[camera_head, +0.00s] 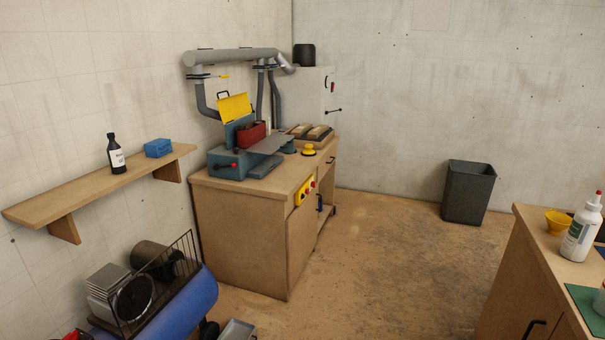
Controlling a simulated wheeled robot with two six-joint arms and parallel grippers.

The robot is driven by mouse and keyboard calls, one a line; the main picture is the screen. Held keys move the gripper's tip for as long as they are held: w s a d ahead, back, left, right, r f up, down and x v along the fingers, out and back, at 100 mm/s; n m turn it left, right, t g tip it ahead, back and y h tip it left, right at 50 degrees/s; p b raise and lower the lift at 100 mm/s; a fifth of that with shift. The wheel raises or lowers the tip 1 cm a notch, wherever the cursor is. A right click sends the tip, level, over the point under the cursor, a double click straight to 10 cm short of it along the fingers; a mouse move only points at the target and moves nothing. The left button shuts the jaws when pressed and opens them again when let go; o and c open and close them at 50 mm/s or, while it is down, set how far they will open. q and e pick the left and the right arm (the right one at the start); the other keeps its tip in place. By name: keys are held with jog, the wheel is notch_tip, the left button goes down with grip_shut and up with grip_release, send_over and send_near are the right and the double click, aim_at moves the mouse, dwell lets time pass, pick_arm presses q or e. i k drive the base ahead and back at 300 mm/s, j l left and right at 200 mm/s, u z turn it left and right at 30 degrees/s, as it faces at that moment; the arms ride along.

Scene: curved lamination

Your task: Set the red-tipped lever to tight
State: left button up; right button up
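A teal bench machine (229,163) with a raised yellow guard (235,107) and a red part (251,134) stands on the wooden cabinet by the left wall. A small red tip (234,166) shows on the front of the machine, and it looks like the end of a short lever. It is too small to tell which way the lever points or any marking. Neither of my grippers is in view.
A yellow switch box (304,190) is on the wooden cabinet (240,231). A wall shelf (95,188) and a blue tank (185,305) stand at left. A dark bin (468,192) is at the back right, a workbench (530,265) at right. The middle floor (385,260) is clear.

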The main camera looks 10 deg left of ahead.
aim_at(217, 168)
jog(key=i+l+u, duration=1)
jog(key=i+l, duration=0.15)
jog(key=l, duration=0.25)
jog(key=i+l+z, duration=0.2)
jog(key=i, duration=0.95)
jog(key=i+j+z, duration=0.25)
jog(key=i, duration=0.85)
